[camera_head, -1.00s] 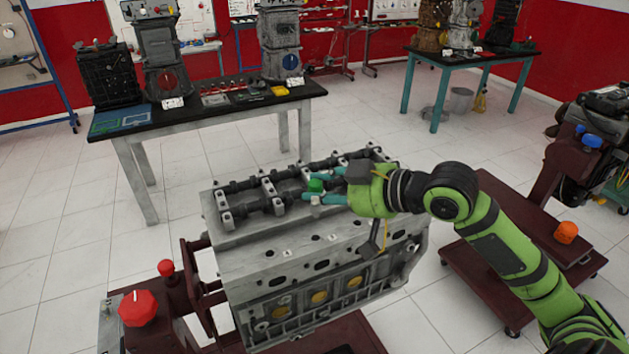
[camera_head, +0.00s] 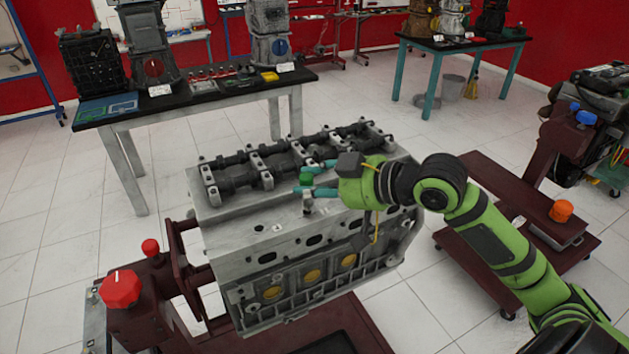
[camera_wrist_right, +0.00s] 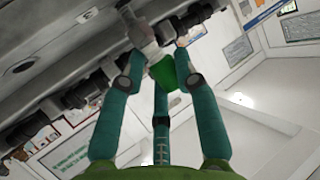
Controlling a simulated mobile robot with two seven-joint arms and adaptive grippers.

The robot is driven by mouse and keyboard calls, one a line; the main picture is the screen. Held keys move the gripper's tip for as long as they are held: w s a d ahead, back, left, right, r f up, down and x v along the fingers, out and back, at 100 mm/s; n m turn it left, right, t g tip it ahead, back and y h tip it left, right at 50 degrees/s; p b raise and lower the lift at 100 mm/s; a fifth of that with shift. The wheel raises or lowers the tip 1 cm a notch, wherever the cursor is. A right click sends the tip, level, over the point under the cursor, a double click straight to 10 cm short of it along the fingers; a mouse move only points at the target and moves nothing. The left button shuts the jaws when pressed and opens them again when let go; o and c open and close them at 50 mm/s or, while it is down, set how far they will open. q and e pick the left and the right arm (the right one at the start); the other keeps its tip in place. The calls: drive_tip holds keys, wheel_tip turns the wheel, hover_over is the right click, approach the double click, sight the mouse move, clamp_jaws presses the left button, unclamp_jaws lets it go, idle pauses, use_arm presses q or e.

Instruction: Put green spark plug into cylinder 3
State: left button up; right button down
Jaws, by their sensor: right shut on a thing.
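The green spark plug (camera_head: 306,179) is held between the teal fingers of my right gripper (camera_head: 308,181), above the top of the grey engine block (camera_head: 260,240). In the right wrist view, the green plug (camera_wrist_right: 165,73) sits among the three fingers of the gripper (camera_wrist_right: 160,72), which are shut on it. A pale metal part shows just past it. Small numbered labels (camera_head: 277,227) and dark holes line the near part of the block's top. The digits are too small to read surely, and I cannot tell which hole is cylinder 3. My left gripper is not in view.
Two dark camshafts (camera_head: 262,168) with raised bearing caps run along the block's top, close to my fingers. A maroon stand with a red knob (camera_head: 120,289) is at left. A black-topped table (camera_head: 225,91) stands behind. Another maroon cart (camera_head: 500,225) is at right.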

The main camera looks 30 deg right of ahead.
drive_tip(key=shift+s+a+p, duration=0.15)
drive_tip(key=shift+p, duration=0.2)
drive_tip(key=shift+f, duration=0.3)
drive_tip(key=shift+f+b, duration=0.3)
drive_tip(key=shift+f, duration=0.25)
idle(0.8)
drive_tip(key=c, duration=0.8)
unclamp_jaws()
drive_tip(key=shift+c, duration=0.2)
